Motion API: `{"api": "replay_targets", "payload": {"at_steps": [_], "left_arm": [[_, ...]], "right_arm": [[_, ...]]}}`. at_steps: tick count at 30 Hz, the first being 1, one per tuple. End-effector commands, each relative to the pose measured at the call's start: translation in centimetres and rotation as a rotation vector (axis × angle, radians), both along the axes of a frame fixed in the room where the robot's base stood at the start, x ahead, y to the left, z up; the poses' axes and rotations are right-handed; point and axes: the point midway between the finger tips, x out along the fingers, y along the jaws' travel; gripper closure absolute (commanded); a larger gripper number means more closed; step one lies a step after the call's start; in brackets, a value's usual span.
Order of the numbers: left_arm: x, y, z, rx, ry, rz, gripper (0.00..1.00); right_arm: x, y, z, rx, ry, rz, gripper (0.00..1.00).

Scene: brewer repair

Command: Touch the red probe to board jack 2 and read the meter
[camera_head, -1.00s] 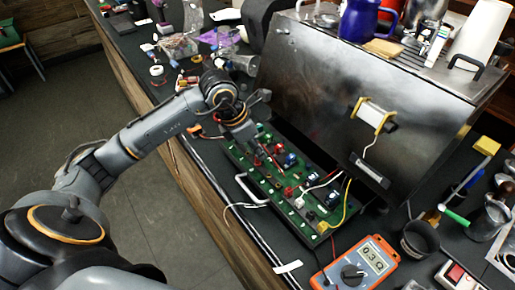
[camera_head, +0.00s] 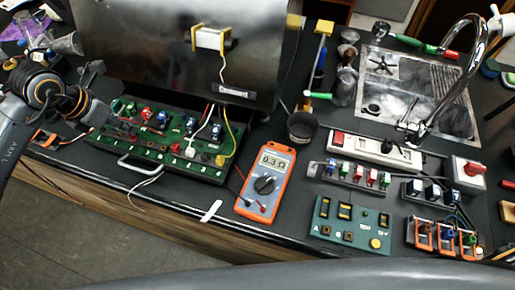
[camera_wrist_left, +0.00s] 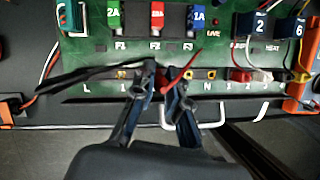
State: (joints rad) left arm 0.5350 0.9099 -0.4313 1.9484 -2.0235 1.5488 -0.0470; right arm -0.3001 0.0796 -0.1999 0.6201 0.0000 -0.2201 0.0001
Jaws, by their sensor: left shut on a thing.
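The green board (camera_head: 185,125) lies in an open tray below the steel panel. My left gripper (camera_head: 113,122) is at its left end; in the left wrist view the fingers (camera_wrist_left: 164,82) are close together at the jack row. The red probe (camera_wrist_left: 180,68) shows as a thin red rod at the right finger, tilted up to the right. A black probe or lead (camera_wrist_left: 88,74) runs to the left finger. Gold jacks (camera_wrist_left: 211,74) show beside the fingers; jack 2 and the probe's contact cannot be made out. The orange meter (camera_head: 267,183) reads 0.3 Ω. My right gripper is out of view.
A silver handle (camera_head: 138,162) sticks out from the tray's front. White and yellow wires (camera_head: 229,135) rise from the board's right end. A dark cup (camera_head: 301,127) stands behind the meter. A green panel (camera_head: 350,226) and switch strips fill the right.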

Motion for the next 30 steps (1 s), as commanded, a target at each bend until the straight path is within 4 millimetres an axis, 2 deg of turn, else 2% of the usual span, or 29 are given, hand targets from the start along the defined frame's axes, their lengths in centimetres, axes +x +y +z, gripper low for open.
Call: {"api": "replay_targets", "payload": {"at_steps": [25, 30], "left_arm": [[0.03, 0.00, 0.08, 0.000, -0.001, 0.000, 1.00], [0.04, 0.02, 0.72, 0.000, -0.002, -0.001, 1.00]], "right_arm": [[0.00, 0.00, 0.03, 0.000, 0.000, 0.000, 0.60], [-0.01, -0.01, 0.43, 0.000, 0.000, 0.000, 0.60]]}}
